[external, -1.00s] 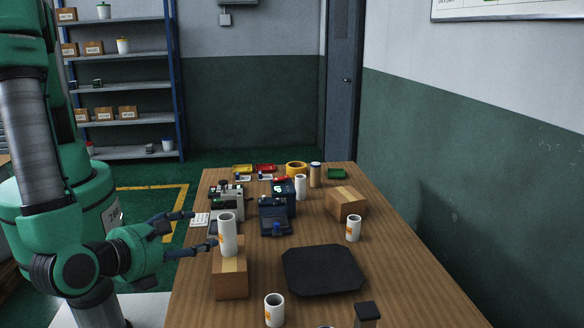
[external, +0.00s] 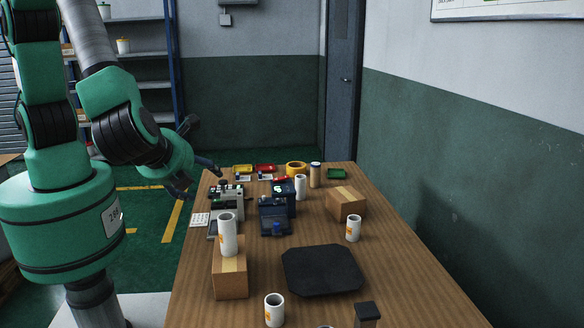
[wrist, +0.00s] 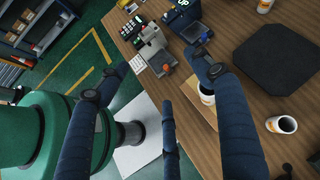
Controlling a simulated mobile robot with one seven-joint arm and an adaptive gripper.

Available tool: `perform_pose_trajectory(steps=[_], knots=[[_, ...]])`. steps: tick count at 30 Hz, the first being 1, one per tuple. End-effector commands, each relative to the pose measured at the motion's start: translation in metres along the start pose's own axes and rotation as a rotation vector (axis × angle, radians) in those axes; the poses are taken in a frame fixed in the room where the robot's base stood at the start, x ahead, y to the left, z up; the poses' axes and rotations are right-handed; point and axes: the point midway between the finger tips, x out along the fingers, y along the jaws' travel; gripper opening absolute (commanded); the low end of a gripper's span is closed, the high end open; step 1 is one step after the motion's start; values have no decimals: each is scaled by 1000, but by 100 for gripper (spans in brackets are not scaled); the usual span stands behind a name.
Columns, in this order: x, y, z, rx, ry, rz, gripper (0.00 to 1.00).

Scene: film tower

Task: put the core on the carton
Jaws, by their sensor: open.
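My gripper (external: 202,149) is open and empty, raised beyond the table's left edge, apart from the core and carton. Its spread dark fingers (wrist: 158,72) also show in the wrist view.
Other white cores stand at the near edge (external: 274,310) and on the right (external: 353,228). A second carton (external: 346,203) lies behind the right one. A black mat (external: 322,270) is in the middle. Devices (external: 275,217) stand behind the near carton.

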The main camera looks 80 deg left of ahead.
Motion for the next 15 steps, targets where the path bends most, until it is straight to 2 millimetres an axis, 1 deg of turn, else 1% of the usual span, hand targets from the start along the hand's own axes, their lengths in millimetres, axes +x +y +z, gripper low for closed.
perform_pose_trajectory(steps=[1, 3, 8, 15], knots=[[1, -1, 18, -56, 30, 32, 66], [3, 0, 39, -131, 70, 77, 66], [6, 6, 85, -302, 161, 172, 66], [7, 21, 147, -570, 295, 297, 66]])
